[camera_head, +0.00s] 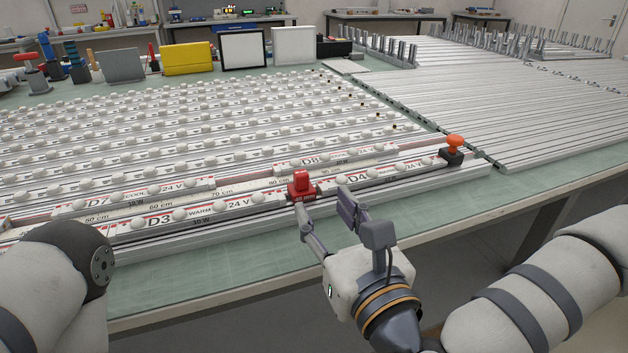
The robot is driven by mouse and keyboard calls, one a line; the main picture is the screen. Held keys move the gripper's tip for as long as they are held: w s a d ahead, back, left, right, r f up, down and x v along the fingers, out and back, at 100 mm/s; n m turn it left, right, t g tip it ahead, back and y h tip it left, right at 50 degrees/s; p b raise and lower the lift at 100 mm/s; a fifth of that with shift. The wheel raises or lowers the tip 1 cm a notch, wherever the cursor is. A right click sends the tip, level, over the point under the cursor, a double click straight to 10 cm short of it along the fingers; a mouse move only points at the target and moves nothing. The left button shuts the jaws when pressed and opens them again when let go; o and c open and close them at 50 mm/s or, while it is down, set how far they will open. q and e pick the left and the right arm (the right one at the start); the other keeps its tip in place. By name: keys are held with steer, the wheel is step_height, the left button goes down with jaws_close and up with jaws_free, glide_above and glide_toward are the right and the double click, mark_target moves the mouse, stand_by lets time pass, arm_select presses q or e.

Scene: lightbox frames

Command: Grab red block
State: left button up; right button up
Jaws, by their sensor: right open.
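The red block (301,186) sits on the front aluminium rail, between the strips marked D3 and D4. My right gripper (328,214) is open, just in front of the block, with its fingers pointing away from me. Its left finger reaches close to the block's lower front; I cannot tell whether it touches. The right finger is apart from the block, to its right. Of my left arm, only a rounded link (55,275) shows at the lower left; its gripper is out of view.
An orange-topped black knob (453,148) stands at the right end of the front rail. Rows of white-dotted strips (200,130) cover the green table (210,285). Bare rails (530,110) lie at the right. Panels, including a yellow one (187,58), stand behind. The table's front strip is clear.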

mark_target(303, 178)
steer(key=x, duration=0.9)
steer(key=shift+s+a, duration=0.1)
jaws_close()
